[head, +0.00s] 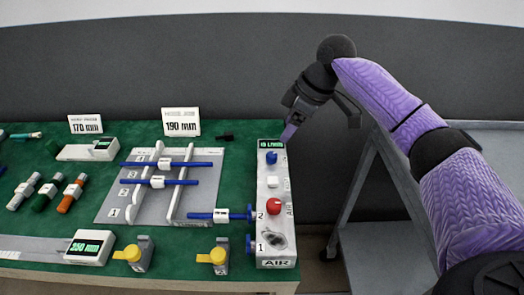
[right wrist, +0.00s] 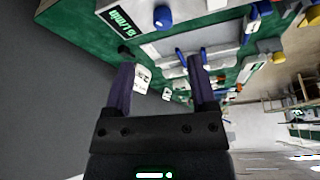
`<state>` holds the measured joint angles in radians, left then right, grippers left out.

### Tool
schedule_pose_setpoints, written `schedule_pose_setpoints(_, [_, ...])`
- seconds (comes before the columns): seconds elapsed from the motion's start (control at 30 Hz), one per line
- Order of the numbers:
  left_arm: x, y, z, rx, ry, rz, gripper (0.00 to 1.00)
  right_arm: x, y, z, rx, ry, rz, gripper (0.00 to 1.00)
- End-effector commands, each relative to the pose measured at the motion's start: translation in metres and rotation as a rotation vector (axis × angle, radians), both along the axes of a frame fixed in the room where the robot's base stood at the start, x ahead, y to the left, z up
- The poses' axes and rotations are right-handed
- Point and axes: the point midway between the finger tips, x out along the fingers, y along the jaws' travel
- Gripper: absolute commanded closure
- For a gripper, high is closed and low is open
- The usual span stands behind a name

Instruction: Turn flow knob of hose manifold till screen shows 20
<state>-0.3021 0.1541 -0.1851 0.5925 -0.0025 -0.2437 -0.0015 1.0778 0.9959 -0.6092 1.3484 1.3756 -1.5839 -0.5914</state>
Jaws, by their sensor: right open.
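The hose manifold (head: 263,225) is a tall grey box at the table's right end, marked AIR. Its green screen (head: 271,144) shows a value in L/min that looks like 15, but the second digit is unclear; the screen is also in the right wrist view (right wrist: 120,22). Below the screen are a blue knob (head: 271,158), a white button (head: 272,182) and a red knob (head: 274,206). The blue knob shows in the right wrist view (right wrist: 162,17). My right gripper (head: 289,132) is open and empty, above and beside the manifold's screen end, apart from the knobs. My left gripper is out of view.
Blue hose connectors (head: 249,213) stick out of the manifold's left side. A grey rack (head: 172,210) with blue-ended rods stands left of it. Yellow-handled valves (head: 219,257) sit along the front edge. A grey cart (head: 355,220) stands to the right, beyond a gap.

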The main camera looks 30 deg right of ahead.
Motion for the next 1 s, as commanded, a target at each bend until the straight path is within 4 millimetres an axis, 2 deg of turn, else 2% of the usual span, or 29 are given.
schedule_pose_setpoints(0.1, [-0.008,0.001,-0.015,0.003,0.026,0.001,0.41,0.007,0.008,-0.03,0.001,0.005,0.003,0.27])
schedule_pose_setpoints(0.3, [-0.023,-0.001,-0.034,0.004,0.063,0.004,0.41,0.019,0.02,-0.071,-0.001,0.005,0.003,0.27])
schedule_pose_setpoints(0.43, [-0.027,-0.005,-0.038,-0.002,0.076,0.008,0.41,0.023,0.024,-0.082,-0.002,0.003,0.001,0.27])
schedule_pose_setpoints(0.7, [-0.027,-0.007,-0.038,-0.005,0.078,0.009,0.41,0.024,0.025,-0.082,-0.002,0.001,0.002,0.27])
schedule_pose_setpoints(0.77, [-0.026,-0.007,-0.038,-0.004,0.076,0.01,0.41,0.024,0.025,-0.082,-0.002,0.001,0.002,0.38])
schedule_pose_setpoints(1.0, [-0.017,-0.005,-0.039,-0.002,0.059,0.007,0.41,0.024,0.025,-0.082,-0.002,0.001,0.002,0.89])
